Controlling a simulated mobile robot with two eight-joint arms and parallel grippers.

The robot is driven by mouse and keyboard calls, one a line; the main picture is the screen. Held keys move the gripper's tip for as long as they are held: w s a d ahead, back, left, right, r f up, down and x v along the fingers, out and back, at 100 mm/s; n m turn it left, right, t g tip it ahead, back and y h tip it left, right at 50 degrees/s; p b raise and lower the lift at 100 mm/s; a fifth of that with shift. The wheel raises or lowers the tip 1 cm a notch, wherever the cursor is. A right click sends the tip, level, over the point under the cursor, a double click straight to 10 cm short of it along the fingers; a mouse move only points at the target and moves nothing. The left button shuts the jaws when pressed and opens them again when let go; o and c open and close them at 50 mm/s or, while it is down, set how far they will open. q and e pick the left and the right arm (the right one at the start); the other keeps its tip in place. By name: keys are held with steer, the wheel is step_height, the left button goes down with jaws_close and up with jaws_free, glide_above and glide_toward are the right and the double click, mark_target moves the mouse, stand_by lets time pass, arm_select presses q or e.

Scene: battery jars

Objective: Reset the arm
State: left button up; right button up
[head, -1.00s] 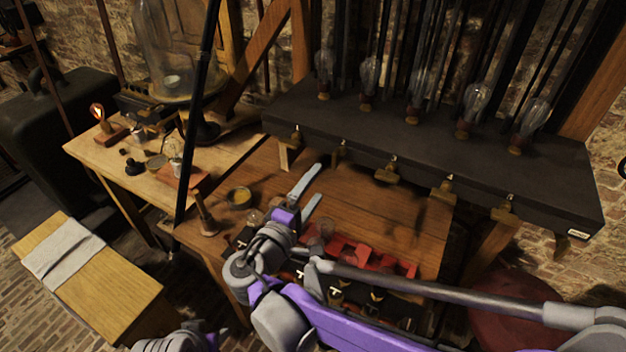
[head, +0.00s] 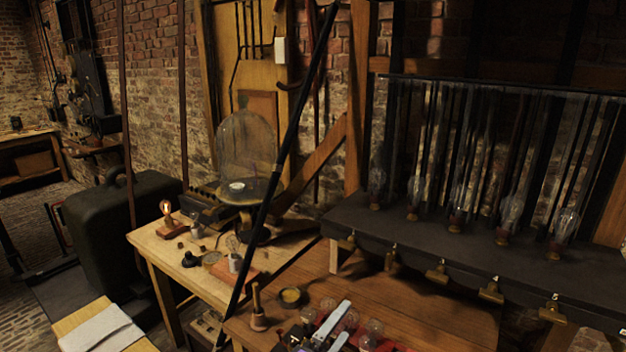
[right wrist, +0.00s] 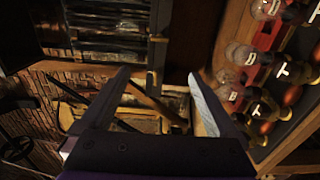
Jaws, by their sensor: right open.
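My right gripper (head: 346,319) shows at the bottom of the head view, two pale fingers spread apart with nothing between them. It is over the near part of the wooden workbench (head: 420,310), beside a red rack of glass bulbs (head: 376,327). In the right wrist view the fingers (right wrist: 158,75) stand wide apart and empty. Several bulbs with dark, labelled bases (right wrist: 262,103) lie to the right of the fingers there. My right arm is mostly cut off by the head view's lower edge. My left gripper is not in view.
A dark shelf (head: 450,240) with brass clips and several clear bulbs overhangs the bench's back. A small round dish (head: 290,297) and a wooden-handled tool (head: 258,308) stand left of the gripper. A black pole crosses in front. A glass dome (head: 246,150) stands on the side table.

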steer(key=s+d+f+m+g+y, duration=0.1)
steer(key=s+d+f+m+g, duration=0.1)
steer(key=s+d+f+g, duration=0.4)
steer(key=s+d+f+m+g+y, duration=0.1)
steer(key=s+d+f+m, duration=0.1)
steer(key=d+f, duration=0.35)
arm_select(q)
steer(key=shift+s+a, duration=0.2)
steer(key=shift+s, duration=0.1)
arm_select(e)
steer(key=s+f+m+g+y, duration=0.1)
steer(key=s+f+m+y, duration=0.2)
steer(key=s, duration=0.4)
steer(key=s+f+m+g+y, duration=0.1)
steer(key=s+f+m+y, duration=0.2)
steer(key=s+m+y, duration=0.1)
steer(key=s+y, duration=0.1)
steer(key=s, duration=0.1)
steer(key=shift+s+d+g, duration=0.25)
steer(key=shift+s+g, duration=0.05)
steer(key=shift+s, duration=0.1)
stand_by(0.6)
